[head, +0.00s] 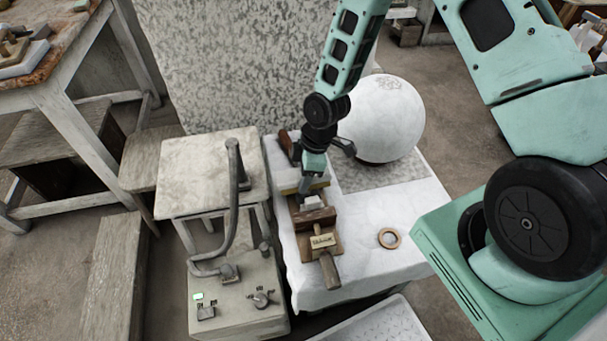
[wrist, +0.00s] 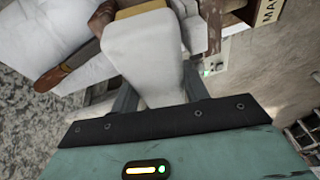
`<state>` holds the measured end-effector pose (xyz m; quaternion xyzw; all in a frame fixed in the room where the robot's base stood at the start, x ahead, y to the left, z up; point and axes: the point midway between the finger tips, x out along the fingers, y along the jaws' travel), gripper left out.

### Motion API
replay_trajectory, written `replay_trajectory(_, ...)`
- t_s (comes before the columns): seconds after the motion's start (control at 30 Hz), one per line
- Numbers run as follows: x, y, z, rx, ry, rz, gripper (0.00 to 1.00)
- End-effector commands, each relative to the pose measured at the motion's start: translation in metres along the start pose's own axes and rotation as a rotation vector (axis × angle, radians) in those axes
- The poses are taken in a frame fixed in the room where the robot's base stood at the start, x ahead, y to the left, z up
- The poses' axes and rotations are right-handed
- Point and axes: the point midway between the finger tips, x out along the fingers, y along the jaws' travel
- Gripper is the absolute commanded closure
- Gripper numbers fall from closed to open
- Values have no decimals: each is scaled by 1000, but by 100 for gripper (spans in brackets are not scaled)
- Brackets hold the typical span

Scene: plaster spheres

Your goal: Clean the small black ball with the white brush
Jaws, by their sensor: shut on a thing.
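My gripper (head: 312,190) is over the left part of the white-covered table (head: 360,240), above wooden tools. In the wrist view, its fingers (wrist: 153,95) are shut on a smooth white piece (wrist: 145,55) with a tan-yellow band at its far end. This looks like the white brush; its tip is hidden or out of view. I cannot make out the small black ball in either view. A large pale sphere (head: 385,118) rests on a grey speckled sheet on the same table, right of and behind my gripper.
A labelled wooden tool (head: 322,242) lies below the gripper. A stool (head: 205,165) and a grey control box with a curved pipe (head: 240,295) stand at left. A wooden-handled tool (wrist: 65,78) shows in the wrist view.

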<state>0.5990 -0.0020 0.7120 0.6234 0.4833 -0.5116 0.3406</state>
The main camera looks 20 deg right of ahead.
Motion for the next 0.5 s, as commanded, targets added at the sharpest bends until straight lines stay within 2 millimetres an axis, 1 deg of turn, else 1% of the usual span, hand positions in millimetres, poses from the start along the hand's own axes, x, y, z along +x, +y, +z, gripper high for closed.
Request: replay_trajectory(0.5,4,0,1,0,0,-2,80)
